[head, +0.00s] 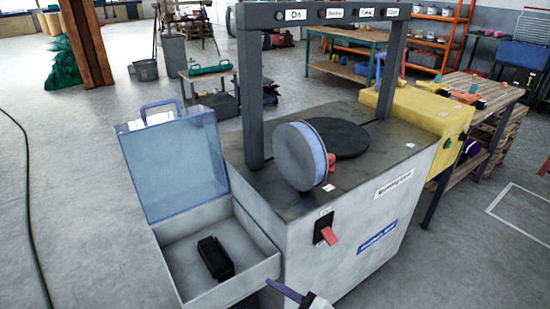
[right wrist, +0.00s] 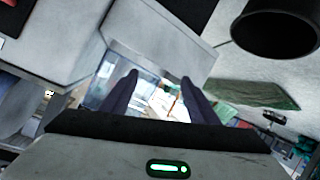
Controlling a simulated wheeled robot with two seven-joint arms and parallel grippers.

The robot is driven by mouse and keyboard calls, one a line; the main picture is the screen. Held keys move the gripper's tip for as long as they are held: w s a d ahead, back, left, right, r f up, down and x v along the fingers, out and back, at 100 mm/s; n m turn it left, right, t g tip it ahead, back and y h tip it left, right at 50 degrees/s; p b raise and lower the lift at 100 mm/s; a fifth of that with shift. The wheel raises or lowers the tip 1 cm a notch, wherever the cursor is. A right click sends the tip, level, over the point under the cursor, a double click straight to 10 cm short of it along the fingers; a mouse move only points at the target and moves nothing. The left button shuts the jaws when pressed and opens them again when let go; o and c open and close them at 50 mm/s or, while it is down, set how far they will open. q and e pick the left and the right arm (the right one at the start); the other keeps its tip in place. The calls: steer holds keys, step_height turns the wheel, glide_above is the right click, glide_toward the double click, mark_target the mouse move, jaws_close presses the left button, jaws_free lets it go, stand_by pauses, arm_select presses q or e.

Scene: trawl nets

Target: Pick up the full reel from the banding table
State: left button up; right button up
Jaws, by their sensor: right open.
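In the head view the full reel (head: 300,156), a round grey-faced spool with pale blue winding at its rim, stands on edge on the dark top of the grey banding table (head: 262,192). A small red part shows beside it. A flat black disc (head: 340,137) lies behind it. My right gripper (head: 285,292) shows only partly at the bottom edge, in front of the table and well below the reel. In the right wrist view my right gripper (right wrist: 158,80) has its two dark fingers apart, with nothing held between them. The left gripper is not in view.
An open box (head: 258,274) with a clear blue lid (head: 175,165) and a black item (head: 215,258) inside adjoins the table's left side. A grey frame (head: 250,90) rises above the tabletop. A yellow unit (head: 420,115) stands right.

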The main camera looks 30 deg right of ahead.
steer(key=w+a+r+n+y+b, duration=0.1)
steer(key=w+r+n+y, duration=0.2)
steer(key=r+n, duration=0.45)
steer(key=w+a+r+n+g+y, duration=0.1)
steer(key=w+r+n+y, duration=0.3)
steer(key=r+n, duration=0.35)
steer(key=w+a+r+n+y+b, duration=0.1)
steer(key=w+r+n+y, duration=0.2)
steer(key=r+n, duration=0.45)
steer(key=n+h, duration=0.7)
steer(key=h, duration=0.5)
glide_toward(302, 126)
steer(key=x, duration=0.5)
steer(key=shift+w+d+f, duration=0.1)
steer(key=shift+w+d, duration=0.1)
steer(key=shift+w, duration=0.15)
steer(key=x, duration=0.4)
steer(key=shift+w+a+f+p, duration=0.25)
steer(key=shift+w+a+p, duration=0.05)
steer(key=shift+p, duration=0.05)
steer(key=shift+w+f, duration=0.25)
steer(key=shift+w, duration=0.05)
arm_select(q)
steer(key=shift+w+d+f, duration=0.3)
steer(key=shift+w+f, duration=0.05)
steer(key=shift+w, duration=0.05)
